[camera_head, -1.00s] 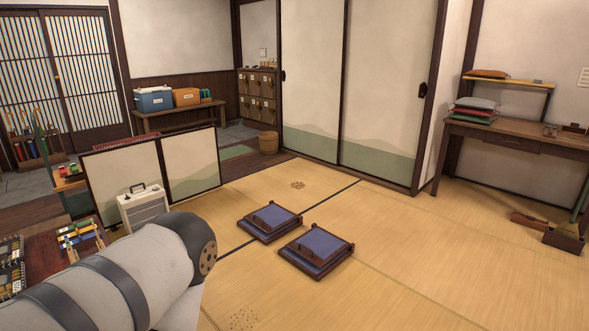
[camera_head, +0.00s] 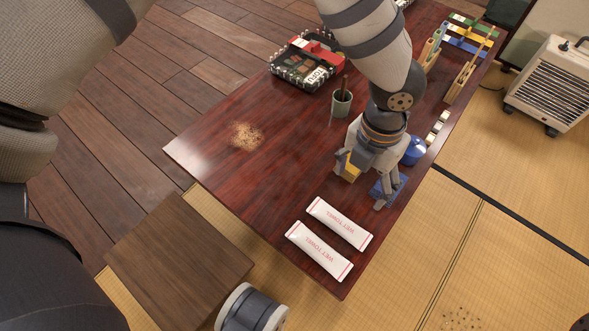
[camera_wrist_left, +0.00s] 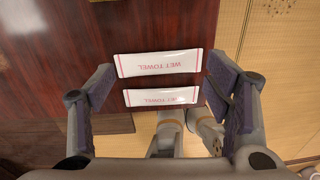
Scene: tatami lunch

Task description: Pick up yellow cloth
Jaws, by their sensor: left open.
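My left gripper (camera_head: 362,186) is open over the dark red low table (camera_head: 215,160) in the head view, fingers pointing down. A small yellow patch (camera_head: 350,173), which may be the yellow cloth, shows beside one finger; the gripper hides part of it. A blue patch (camera_head: 377,189) lies by the other finger; I cannot tell if it is cloth. My right gripper is not in view.
Two white wet towel packets (camera_head: 340,223) lie near the table's front edge. A dark green cup (camera_head: 341,102), a blue lidded pot (camera_head: 413,151) and a black-and-red box (camera_head: 309,62) stand around the gripper. Crumbs (camera_head: 246,136) lie on the table's otherwise clear left part.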

